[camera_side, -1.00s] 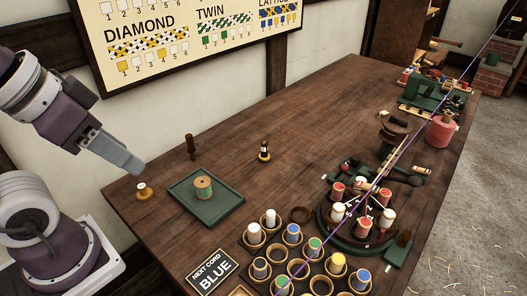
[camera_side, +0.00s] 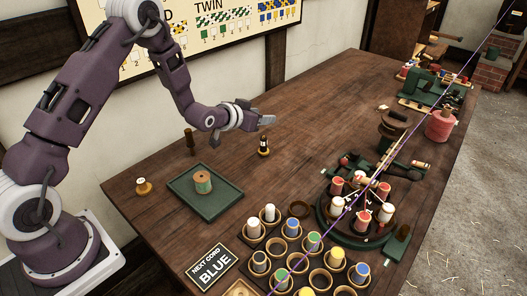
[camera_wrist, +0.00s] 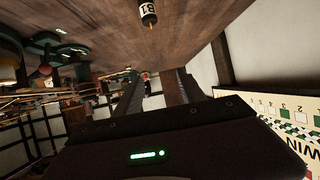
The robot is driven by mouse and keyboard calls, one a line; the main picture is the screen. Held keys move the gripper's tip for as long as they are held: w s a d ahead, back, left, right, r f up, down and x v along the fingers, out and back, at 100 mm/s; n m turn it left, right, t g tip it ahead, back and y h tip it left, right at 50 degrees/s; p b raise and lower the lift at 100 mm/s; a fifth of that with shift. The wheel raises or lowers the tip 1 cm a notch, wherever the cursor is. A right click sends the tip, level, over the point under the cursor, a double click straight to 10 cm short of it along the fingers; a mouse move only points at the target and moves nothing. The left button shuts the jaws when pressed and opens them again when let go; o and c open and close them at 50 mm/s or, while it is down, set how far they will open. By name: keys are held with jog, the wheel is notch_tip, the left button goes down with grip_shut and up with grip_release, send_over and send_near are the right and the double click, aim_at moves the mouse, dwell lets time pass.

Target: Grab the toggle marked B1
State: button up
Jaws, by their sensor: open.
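The toggle marked B1 (camera_wrist: 148,12) is dark with a white label band, at the top edge of the wrist view, partly cut off there. A small dark toggle with a white band (camera_side: 264,146) stands upright on the table in the side view and appears to be the same one; its label is too small to read there. My gripper (camera_side: 268,119) is above and close to it, apart from it. In the wrist view my gripper's two fingers (camera_wrist: 152,78) are spread with nothing between them, and B1 lies beyond their tips.
A green tray (camera_side: 178,187) with a spool stands at the left, near a brown peg (camera_side: 190,142) and a white-topped knob (camera_side: 143,187). A rack of bobbins (camera_side: 288,230) and a round bobbin stand (camera_side: 340,228) are at the front. The table's middle back is clear.

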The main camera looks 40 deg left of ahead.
aim_at(261, 143)
jog(key=shift+t, duration=0.3)
jog(key=f, duration=1)
jog(key=shift+w+a+f, duration=0.15)
jog(key=shift+a+f, duration=0.1)
jog(key=shift+f, duration=0.05)
jog(key=shift+w+f, duration=0.25)
jog(key=shift+w, duration=0.05)
jog(key=x, duration=0.4)
jog(key=shift+w+f, duration=0.1)
jog(key=shift+w, duration=0.1)
grip_shut()
